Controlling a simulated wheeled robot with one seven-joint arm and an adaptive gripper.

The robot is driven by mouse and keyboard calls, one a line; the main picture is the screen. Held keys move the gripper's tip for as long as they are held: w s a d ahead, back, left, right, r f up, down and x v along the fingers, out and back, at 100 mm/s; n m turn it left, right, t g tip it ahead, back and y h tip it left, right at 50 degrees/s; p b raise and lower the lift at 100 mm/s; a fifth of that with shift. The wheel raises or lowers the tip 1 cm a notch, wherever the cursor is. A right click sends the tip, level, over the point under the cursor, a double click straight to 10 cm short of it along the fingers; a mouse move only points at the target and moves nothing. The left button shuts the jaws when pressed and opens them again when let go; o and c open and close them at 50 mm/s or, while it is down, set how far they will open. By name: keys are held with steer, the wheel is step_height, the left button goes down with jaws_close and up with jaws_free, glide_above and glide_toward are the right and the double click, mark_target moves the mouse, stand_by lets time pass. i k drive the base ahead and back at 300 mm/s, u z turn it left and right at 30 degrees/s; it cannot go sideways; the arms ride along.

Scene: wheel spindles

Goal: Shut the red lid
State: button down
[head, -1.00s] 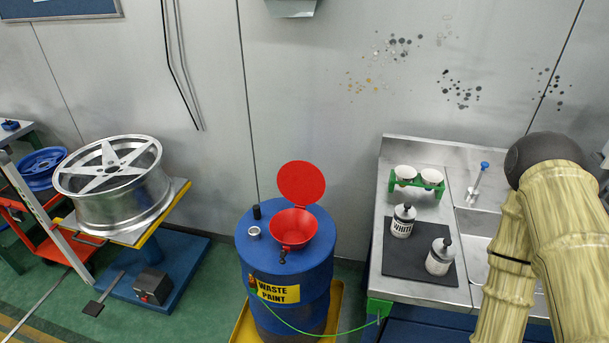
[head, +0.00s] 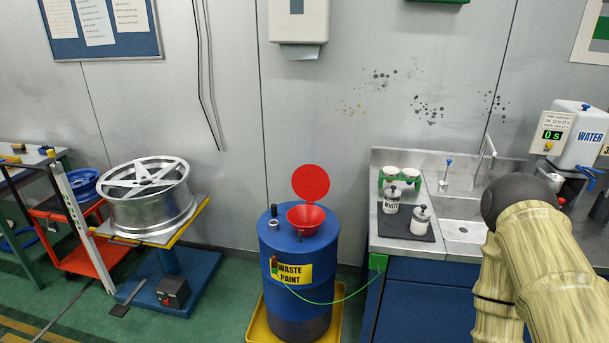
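The red lid (head: 311,183) stands open and upright at the back of the red funnel (head: 305,219). The funnel sits on top of a blue drum (head: 299,268) labelled "WASTE PAINT". My gripper is out of the picture; only links of my arm show at the lower right, well to the right of the drum and apart from the lid.
A steel bench with a sink (head: 463,231) is right of the drum, with two bottles on a dark mat (head: 407,228). A green cable (head: 335,302) runs from drum to bench. A wheel (head: 147,196) on a stand is at left. The drum stands in a yellow tray (head: 253,332).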

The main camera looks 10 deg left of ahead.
mark_target(310, 181)
steer(key=u, duration=0.8)
steer(key=i, duration=1.05)
steer(key=u, duration=0.25)
